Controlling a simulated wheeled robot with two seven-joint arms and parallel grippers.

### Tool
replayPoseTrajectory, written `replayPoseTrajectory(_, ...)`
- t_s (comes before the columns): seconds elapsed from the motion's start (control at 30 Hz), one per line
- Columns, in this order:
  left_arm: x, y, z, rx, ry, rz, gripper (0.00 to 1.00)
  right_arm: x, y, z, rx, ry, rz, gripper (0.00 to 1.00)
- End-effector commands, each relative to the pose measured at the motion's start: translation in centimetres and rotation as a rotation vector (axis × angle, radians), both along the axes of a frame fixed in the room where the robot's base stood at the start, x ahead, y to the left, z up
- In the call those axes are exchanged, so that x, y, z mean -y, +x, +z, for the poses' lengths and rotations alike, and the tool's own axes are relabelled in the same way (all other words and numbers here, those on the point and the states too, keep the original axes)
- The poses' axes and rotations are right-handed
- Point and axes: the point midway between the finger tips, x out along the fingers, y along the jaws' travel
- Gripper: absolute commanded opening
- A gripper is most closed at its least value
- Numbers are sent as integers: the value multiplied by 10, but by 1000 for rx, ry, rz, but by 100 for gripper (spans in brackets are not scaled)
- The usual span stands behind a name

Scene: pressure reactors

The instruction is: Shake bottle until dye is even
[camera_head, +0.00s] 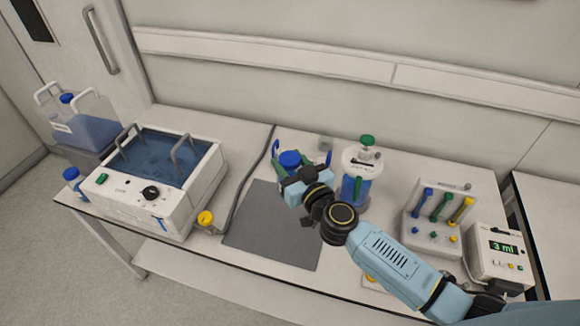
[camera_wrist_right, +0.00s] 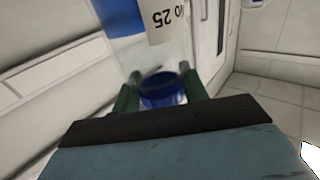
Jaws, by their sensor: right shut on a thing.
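My right gripper (camera_head: 302,153) is over the back of the bench, behind the grey mat. It is shut on a bottle with a blue cap (camera_head: 289,159). In the right wrist view, the green fingers (camera_wrist_right: 162,84) press on both sides near the blue cap (camera_wrist_right: 162,90). The clear bottle body (camera_wrist_right: 165,55) runs up from the cap in that view, with a white label whose print reads upside down. Blue liquid (camera_wrist_right: 118,14) shows at the upper left of it. How even the dye is cannot be told. My left gripper is not in view.
A white water bath (camera_head: 140,200) stands at the left, with a blue-capped bottle (camera_head: 74,180) beside it. A blue-filled cylinder with a green knob (camera_head: 357,190) stands close right of my gripper. A tool rack (camera_head: 432,238) and a "3 ml" display box (camera_head: 500,258) stand farther right. The mat (camera_head: 265,235) is bare.

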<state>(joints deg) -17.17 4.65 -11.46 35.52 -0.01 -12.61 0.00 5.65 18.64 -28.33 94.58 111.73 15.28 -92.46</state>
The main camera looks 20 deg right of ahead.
Motion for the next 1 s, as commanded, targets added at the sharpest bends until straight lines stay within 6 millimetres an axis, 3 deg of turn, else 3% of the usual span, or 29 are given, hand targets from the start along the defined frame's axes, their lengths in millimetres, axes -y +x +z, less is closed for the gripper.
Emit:
replayPoseTrajectory(0.03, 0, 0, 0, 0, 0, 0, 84, 2, 2, 17, 16, -9, 5, 0)
replayPoseTrajectory(0.13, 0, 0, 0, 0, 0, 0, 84, 1, 2, 42, 18, -12, 6, 0)
replayPoseTrajectory(0.2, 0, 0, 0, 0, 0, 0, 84, 1, 1, 46, 7, -8, 3, 0)
replayPoseTrajectory(0.43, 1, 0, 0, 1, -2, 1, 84, 0, 0, -10, -6, 1, -5, 0)
replayPoseTrajectory(0.67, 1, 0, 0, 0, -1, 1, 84, 1, 1, -28, 3, -4, -1, 0)
replayPoseTrajectory(0.9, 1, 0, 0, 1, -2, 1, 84, 1, 1, -2, 8, -1, 2, 0)
replayPoseTrajectory(1.0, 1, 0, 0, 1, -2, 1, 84, 2, 2, 21, 17, -10, 5, 0)
